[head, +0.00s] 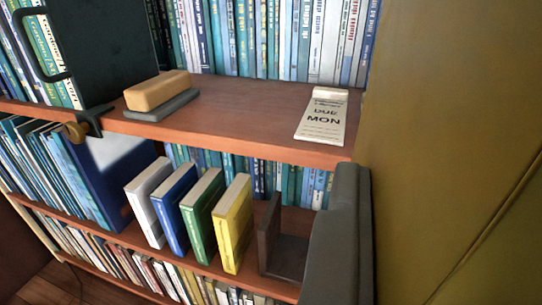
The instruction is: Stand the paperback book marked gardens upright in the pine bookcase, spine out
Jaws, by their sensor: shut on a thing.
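A large mustard surface (450,120) fills the right side very close to the camera. It appears to be the book in my gripper, with a thin dark crease; no title or spine shows. One dark grey finger of my gripper (340,240) lies against its left side; the other finger is hidden. The reddish-brown wooden bookcase (230,115) stands ahead. On its middle shelf white (148,200), blue (175,208), green (203,217) and yellow (234,224) books stand upright, slightly apart. A dark brown bookend (287,252) stands just right of the yellow one.
A tan block (157,90) on a grey slab and a card reading MON (323,115) lie on the shelf above. A black panel with a handle (105,45) stands at upper left. Rows of books fill the back and lower shelf. Bare shelf shows between the yellow book and bookend.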

